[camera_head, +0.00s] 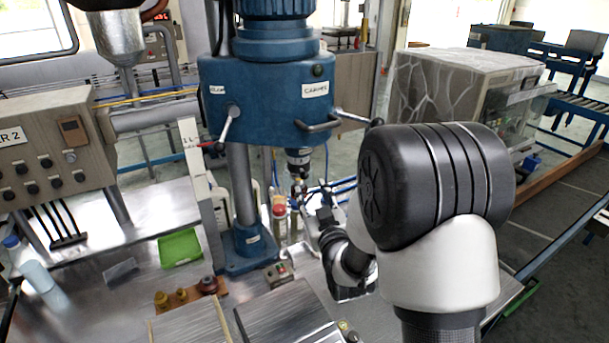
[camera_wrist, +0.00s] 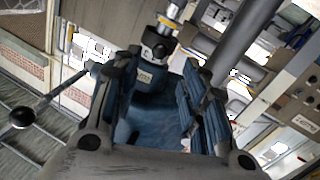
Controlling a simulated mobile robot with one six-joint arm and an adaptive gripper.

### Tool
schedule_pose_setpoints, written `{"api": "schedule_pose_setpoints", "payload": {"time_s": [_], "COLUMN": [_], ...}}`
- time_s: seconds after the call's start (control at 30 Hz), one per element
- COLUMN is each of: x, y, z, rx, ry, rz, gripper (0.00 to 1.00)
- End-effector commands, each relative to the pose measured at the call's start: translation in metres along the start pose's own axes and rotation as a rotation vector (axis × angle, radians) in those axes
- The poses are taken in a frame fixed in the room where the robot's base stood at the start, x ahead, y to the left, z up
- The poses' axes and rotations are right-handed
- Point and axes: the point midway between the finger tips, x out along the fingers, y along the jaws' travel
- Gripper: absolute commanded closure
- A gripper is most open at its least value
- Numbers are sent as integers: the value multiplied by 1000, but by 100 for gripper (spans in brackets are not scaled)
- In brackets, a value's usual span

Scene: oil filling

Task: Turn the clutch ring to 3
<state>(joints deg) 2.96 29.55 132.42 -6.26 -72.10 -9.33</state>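The blue capping machine (camera_head: 275,95) stands at the centre of the head view. Its dark capping head (camera_head: 299,157) hangs below the blue housing and ends in a metal tip. In the wrist view a dark collar with a small pale label (camera_wrist: 145,77), apparently the clutch ring, sits on this head. The label is too small to read. My gripper (camera_wrist: 162,72) is open, with one finger left and one right of the collar. I cannot tell whether either finger touches it. In the head view my gripper (camera_head: 318,212) is just below and right of the capping head, partly hidden by my arm.
A black-knobbed lever (camera_wrist: 25,116) juts out left of my gripper in the wrist view. The machine's column (camera_head: 241,185) stands left of the capping head. A green tray (camera_head: 180,248), small brass and red parts (camera_head: 183,295) and a bottle (camera_head: 35,275) occupy the bench at left.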

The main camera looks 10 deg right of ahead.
Motion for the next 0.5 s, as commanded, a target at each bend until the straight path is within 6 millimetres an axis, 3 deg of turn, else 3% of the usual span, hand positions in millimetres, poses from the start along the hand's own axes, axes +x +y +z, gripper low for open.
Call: {"api": "schedule_pose_setpoints", "payload": {"time_s": [0.3,0.5], "x": [67,91], "y": [0,0], "z": [1,0], "rx": [0,0], "ry": [0,0], "rz": [-1,0], "gripper": [60,60]}}
